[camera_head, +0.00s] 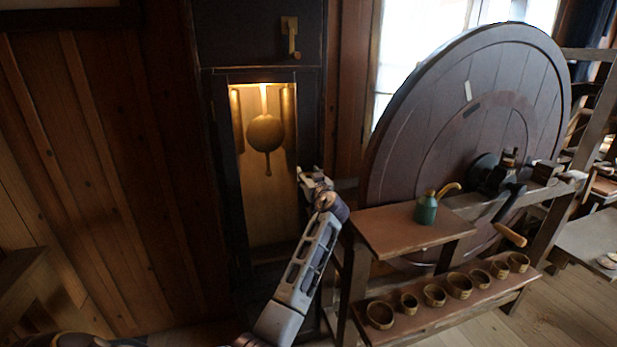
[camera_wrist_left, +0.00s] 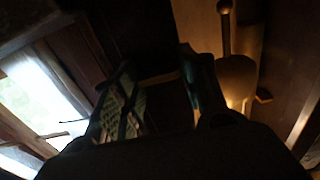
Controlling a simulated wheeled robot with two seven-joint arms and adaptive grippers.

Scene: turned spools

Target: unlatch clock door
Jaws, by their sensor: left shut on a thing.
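The clock (camera_head: 262,45) is a tall dark case against the wood wall. Its narrow lower door (camera_head: 221,160) frames a lit interior with a round brass pendulum (camera_head: 265,133), which also shows in the left wrist view (camera_wrist_left: 237,80). A brass fitting (camera_head: 290,38), possibly a latch, is on the dark panel above the door. My left gripper (camera_head: 312,178) is at the right edge of the door opening, about mid-height, and is shut on a small part there. In the left wrist view the fingers (camera_wrist_left: 163,95) stand slightly apart; what they hold is too dark to identify. My right gripper is out of view.
A large round wooden wheel (camera_head: 470,110) stands right of the clock. Before it, a small bench (camera_head: 400,228) holds a green oil can (camera_head: 426,210); a lower shelf (camera_head: 450,300) carries several wooden cups (camera_head: 459,285). The wood wall (camera_head: 110,180) at left is clear.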

